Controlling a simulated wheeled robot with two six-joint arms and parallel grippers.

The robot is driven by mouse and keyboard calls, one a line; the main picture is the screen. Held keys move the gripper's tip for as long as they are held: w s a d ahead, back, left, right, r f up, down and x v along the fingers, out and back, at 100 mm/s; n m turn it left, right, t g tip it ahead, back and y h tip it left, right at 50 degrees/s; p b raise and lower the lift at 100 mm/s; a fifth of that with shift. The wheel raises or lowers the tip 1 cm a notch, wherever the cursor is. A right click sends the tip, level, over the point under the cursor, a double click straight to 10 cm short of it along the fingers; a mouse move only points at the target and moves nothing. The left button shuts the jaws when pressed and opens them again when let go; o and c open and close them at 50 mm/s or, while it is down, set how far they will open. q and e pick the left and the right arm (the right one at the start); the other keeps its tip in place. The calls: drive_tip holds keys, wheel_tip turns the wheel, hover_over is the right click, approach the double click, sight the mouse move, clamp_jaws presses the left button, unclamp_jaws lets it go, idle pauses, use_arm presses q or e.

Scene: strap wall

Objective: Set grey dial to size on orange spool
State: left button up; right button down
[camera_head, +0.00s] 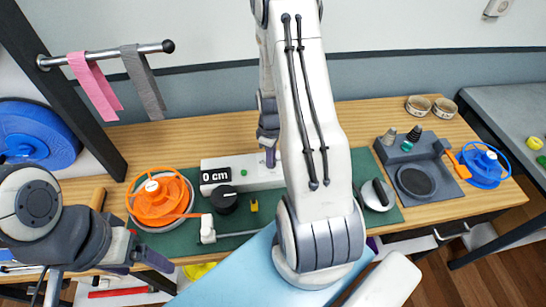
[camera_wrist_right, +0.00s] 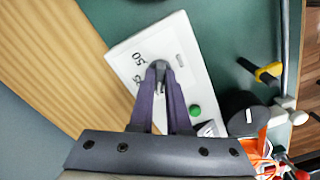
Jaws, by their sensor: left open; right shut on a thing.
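The orange spool (camera_head: 158,200) sits on a round grey base at the left of the green mat. No size can be read on it. The white box (camera_head: 262,174) has a display (camera_head: 215,175) reading "0 cm". My right gripper (camera_head: 271,157) is over the box's far right part. In the right wrist view its purple fingers (camera_wrist_right: 160,76) are shut on the grey dial (camera_wrist_right: 158,66), which they mostly hide. A printed "50" and another partly hidden number are beside the dial. My left gripper (camera_head: 128,256) is open and empty near the bench's front left edge.
A black knob (camera_head: 224,199), a green button (camera_head: 243,172) and a yellow piece (camera_head: 254,206) are near the display. A blue spool (camera_head: 484,168) and dark station (camera_head: 415,180) stand at the right. My right arm hides the mat's middle.

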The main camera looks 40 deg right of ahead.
drive_tip(key=shift+n, duration=0.4)
drive_tip(key=c, duration=0.9)
unclamp_jaws()
drive_tip(key=shift+a, duration=0.1)
drive_tip(key=shift+r, duration=0.1)
wheel_tip(320, 180, up, 10)
drive_tip(key=shift+r+b, duration=0.2)
drive_tip(key=shift+b, duration=0.75)
